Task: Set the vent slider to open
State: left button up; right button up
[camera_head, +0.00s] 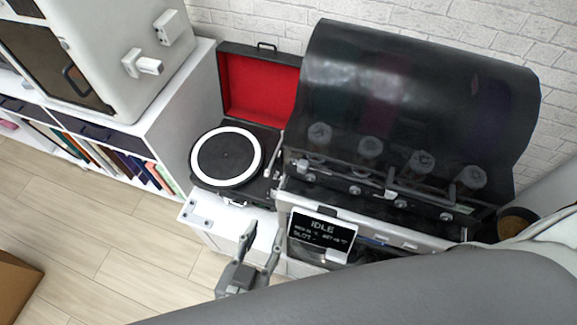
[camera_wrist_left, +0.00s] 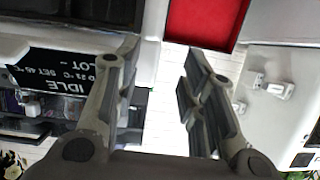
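A machine with a dark translucent hood (camera_head: 420,90) and a lit display (camera_head: 322,236) reading "IDLE" stands at the right in the head view. The display also shows upside down in the left wrist view (camera_wrist_left: 62,80). Small pale tabs lie along the machine's front, one of them (camera_head: 391,194) near the hood's lower edge; I cannot tell which is the vent slider or its setting. My left gripper (camera_head: 263,240) is open and empty, left of the display and in front of the machine. Its spread fingers show in the left wrist view (camera_wrist_left: 160,62). My right gripper is out of view.
A record player (camera_head: 228,153) with a raised red-lined lid (camera_head: 262,92) stands left of the machine. A white cabinet (camera_head: 120,40) with protruding white fittings sits on a bookshelf farther left. A grey arm part of mine covers the lower right. Floor at the lower left is mostly clear.

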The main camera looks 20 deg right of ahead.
aim_at(302, 168)
pick_arm(q)
notch_tip(302, 168, up, 12)
jog(key=s+d+t+h, duration=0.2)
jog(key=s+d+t, duration=0.1)
jog(key=p+x, duration=0.1)
jog(key=x, duration=0.3)
jog(key=p+x, duration=0.1)
jog(key=x, duration=0.4)
jog(key=shift+w+r+p, duration=0.25)
jog(key=shift+p, duration=0.05)
jog(key=shift+x, duration=0.75)
jog(key=shift+f, duration=0.1)
jog(key=shift+c, duration=0.3)
grip_shut()
